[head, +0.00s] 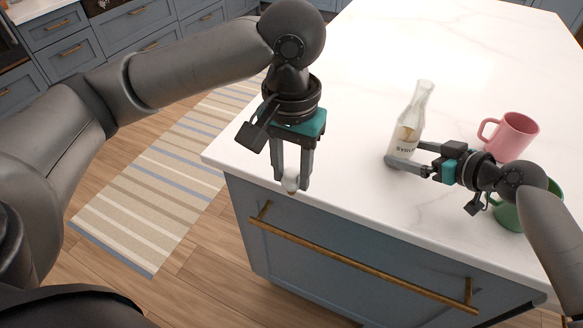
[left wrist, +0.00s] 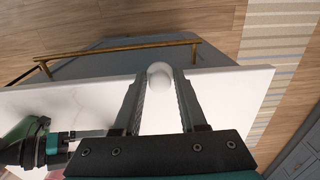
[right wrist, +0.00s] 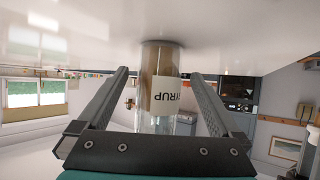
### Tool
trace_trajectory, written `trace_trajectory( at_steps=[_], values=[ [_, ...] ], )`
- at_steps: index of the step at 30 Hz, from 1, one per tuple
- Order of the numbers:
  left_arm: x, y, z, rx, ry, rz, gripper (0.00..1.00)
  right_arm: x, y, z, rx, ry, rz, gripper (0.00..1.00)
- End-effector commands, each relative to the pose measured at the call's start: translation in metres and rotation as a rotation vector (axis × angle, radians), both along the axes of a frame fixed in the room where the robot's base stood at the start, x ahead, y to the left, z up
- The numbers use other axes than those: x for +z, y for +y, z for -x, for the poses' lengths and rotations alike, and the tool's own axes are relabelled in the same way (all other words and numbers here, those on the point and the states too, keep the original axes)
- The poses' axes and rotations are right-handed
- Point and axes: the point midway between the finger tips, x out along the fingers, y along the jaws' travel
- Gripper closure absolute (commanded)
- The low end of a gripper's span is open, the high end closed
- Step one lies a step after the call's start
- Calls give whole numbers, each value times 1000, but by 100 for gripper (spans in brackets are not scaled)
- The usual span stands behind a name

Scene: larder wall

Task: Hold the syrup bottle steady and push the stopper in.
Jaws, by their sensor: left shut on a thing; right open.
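The syrup bottle (head: 408,125) is clear glass with a white label and stands upright on the white counter. In the right wrist view the bottle (right wrist: 160,85) shows between the fingers, its label reading SYRUP. My right gripper (head: 390,154) is open with its fingers on either side of the lower bottle; I cannot tell whether either finger touches it. My left gripper (head: 291,182) points down near the counter's front edge, left of the bottle. It is shut on the stopper (head: 291,183), whose pale rounded top also shows in the left wrist view (left wrist: 159,71).
A pink mug (head: 511,137) stands right of the bottle. A green mug (head: 508,214) is partly hidden behind my right arm. The white counter (head: 350,60) is clear behind the bottle. Below its front edge is a drawer with a brass handle (head: 350,265).

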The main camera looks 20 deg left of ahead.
Motion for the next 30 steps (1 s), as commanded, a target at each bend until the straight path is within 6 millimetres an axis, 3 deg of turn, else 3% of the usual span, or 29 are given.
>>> trace_trajectory(
  at_steps=[6,18,30],
  values=[
    [-16,0,0,0,0,0,100,-9,12,-8,2,-1,1,0],
    [-16,0,0,0,0,0,100,-9,15,-10,0,-1,0,1],
    [-17,0,0,0,0,0,100,-9,14,-10,0,-1,0,46]
  ],
)
